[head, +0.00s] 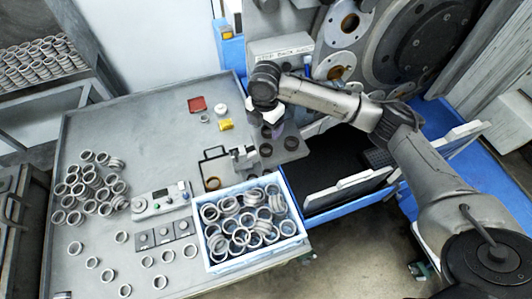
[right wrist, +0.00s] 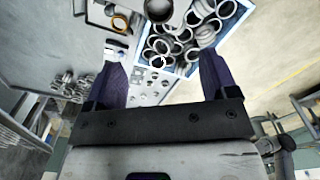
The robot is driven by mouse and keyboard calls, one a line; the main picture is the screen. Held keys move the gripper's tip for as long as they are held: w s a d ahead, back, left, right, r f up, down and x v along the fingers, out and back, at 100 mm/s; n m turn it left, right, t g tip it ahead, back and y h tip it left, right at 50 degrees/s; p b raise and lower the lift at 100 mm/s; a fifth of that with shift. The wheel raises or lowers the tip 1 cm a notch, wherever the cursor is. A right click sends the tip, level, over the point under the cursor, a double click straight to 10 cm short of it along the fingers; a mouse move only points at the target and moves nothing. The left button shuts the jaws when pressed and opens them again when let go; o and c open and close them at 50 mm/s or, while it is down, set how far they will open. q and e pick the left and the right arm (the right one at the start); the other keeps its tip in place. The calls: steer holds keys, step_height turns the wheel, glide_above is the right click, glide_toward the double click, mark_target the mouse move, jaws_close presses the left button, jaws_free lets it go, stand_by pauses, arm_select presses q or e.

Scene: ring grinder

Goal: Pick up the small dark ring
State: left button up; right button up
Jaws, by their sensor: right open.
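Several small dark rings sit on a grey plate (head: 284,156) at the right edge of the table in the head view. One dark ring (head: 266,150) is at the plate's left, another dark ring (head: 291,143) is to its right, and more dark shapes lie close under my gripper. My right gripper (head: 264,122) is above the plate's back left part, fingers apart and empty. In the right wrist view, its two fingers (right wrist: 164,62) stand wide apart with nothing between them. I cannot tell its exact height above the rings. My left gripper is not in view.
A blue-edged bin (head: 208,262) full of pale rings stands at the table's front right. Loose rings are piled at the left. A grey fixture (head: 244,158) stands left of the plate. The grinder (head: 410,45) rises behind. The table's back left is clear.

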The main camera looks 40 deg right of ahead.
mark_target(266, 152)
steer(key=shift+w+d+f, duration=0.1)
steer(key=shift+d+f, duration=0.1)
steer(key=shift+f, duration=3.15)
steer(key=shift+d+f, duration=0.15)
steer(key=shift+f, duration=3.15)
steer(key=c, duration=1)
